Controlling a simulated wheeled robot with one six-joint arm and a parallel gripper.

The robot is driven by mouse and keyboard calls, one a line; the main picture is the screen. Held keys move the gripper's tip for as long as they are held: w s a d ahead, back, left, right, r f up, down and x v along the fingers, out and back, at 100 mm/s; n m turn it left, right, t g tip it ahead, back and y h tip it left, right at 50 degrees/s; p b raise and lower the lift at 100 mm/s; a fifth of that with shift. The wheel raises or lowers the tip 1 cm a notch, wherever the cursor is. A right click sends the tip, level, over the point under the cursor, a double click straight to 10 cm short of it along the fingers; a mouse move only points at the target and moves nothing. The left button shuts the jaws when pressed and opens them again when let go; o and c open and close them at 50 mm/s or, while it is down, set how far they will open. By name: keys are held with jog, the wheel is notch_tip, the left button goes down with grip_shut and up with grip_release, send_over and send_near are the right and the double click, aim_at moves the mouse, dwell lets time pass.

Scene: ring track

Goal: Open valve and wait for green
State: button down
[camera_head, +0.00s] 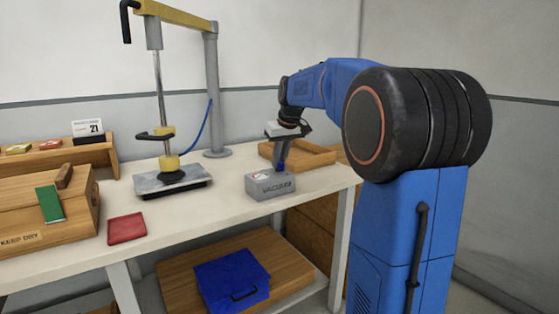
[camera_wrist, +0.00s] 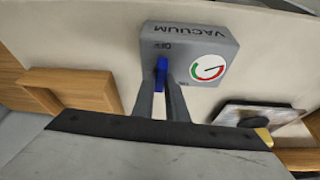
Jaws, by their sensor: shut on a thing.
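The grey vacuum box (camera_head: 270,187) stands on the bench, and it fills the upper middle of the wrist view (camera_wrist: 190,35). Its blue valve lever (camera_wrist: 161,73) is between my fingertips. The lever lies roughly in line with the small label that seems to read OFF. A round gauge (camera_wrist: 208,69) beside the lever has a white face with red and green arcs and a dark needle. I cannot tell for sure which colour the needle marks. My gripper (camera_wrist: 165,90) comes down from above and is shut on the lever; in the head view (camera_head: 282,164) the fingers partly hide it.
A wooden tray (camera_head: 312,158) lies behind the box. To the left stand a suction lifter (camera_head: 167,140) over a metal plate (camera_head: 150,184), a red cloth pad (camera_head: 127,228) and a wooden crate (camera_head: 75,230). A blue case (camera_head: 215,287) lies on the lower shelf.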

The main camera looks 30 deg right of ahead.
jog(key=m, duration=0.2)
jog(key=m+h, duration=0.1)
jog(key=m, duration=0.1)
jog(key=shift+a+h, duration=0.2)
jog(key=shift+h, duration=0.1)
jog(key=m, duration=0.2)
jog(key=m+g+h, duration=0.1)
jog(key=m, duration=0.1)
jog(key=shift+w+a+m+h, duration=0.1)
jog(key=shift+w+m+h, duration=0.05)
jog(key=shift+m+h, duration=0.15)
jog(key=m+g, duration=0.1)
jog(key=m, duration=0.1)
jog(key=m+g, duration=0.1)
jog(key=m, duration=0.1)
jog(key=shift+w+m+h, duration=0.15)
jog(key=shift+m+h, duration=0.15)
jog(key=shift+h, duration=0.1)
jog(key=shift+a+m+g, duration=0.1)
jog(key=shift+m+g, duration=0.6)
jog(key=shift+m, duration=1.1)
jog(key=c, duration=1.8)
grip_release()
jog(key=shift+o, duration=0.2)
jog(key=shift+r, duration=0.1)
